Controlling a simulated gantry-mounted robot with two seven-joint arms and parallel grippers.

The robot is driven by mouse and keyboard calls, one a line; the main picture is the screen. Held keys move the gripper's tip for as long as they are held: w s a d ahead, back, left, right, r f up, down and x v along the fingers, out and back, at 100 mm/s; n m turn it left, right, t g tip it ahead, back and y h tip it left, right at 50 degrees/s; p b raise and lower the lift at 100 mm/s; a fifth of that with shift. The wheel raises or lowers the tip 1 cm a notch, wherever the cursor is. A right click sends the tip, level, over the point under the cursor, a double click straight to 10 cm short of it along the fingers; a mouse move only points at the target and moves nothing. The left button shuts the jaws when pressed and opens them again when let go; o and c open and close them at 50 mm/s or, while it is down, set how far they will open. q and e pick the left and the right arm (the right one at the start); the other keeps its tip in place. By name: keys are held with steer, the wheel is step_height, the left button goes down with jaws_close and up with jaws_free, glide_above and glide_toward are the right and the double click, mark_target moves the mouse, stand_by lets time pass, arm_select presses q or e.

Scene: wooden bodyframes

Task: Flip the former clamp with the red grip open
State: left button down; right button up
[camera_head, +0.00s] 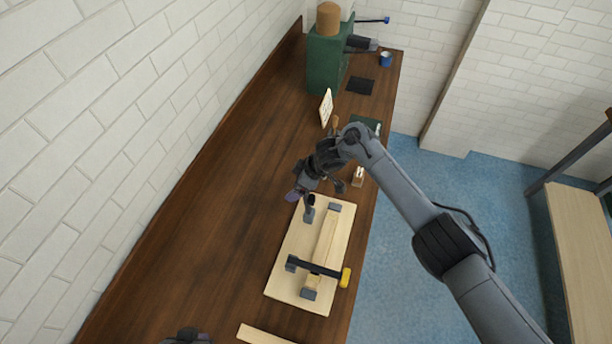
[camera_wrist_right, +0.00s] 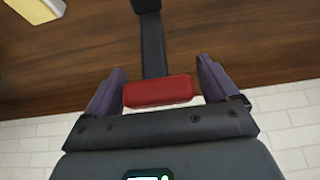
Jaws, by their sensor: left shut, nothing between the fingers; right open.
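A wooden board (camera_head: 285,265) lies on the bench with a wooden bar (camera_head: 326,238) on it. A dark clamp (camera_head: 309,208) stands at its far left, its arm sticking up. My right gripper (camera_head: 297,193), on the arm from the lower right, is beside this clamp's raised end. In the right wrist view the red grip (camera_wrist_right: 158,90) lies between the open purple fingers, with no clear contact; the head view hides it. A second clamp with a yellow grip (camera_head: 345,277) lies across the near end of the bar. Only a dark bit of my left gripper (camera_head: 186,337) shows, shut and empty, at the bottom edge.
A brick wall (camera_head: 130,110) borders the bench (camera_head: 190,235) on the left. A wooden piece (camera_head: 262,335) lies at the near end. A small wooden block (camera_head: 358,176) and a green machine (camera_head: 326,62) are farther back. The bench left of the board is clear.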

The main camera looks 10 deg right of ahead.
mark_target(313, 198)
steer(key=v, duration=1)
steer(key=shift+d, duration=0.1)
steer(key=shift+c, duration=0.4)
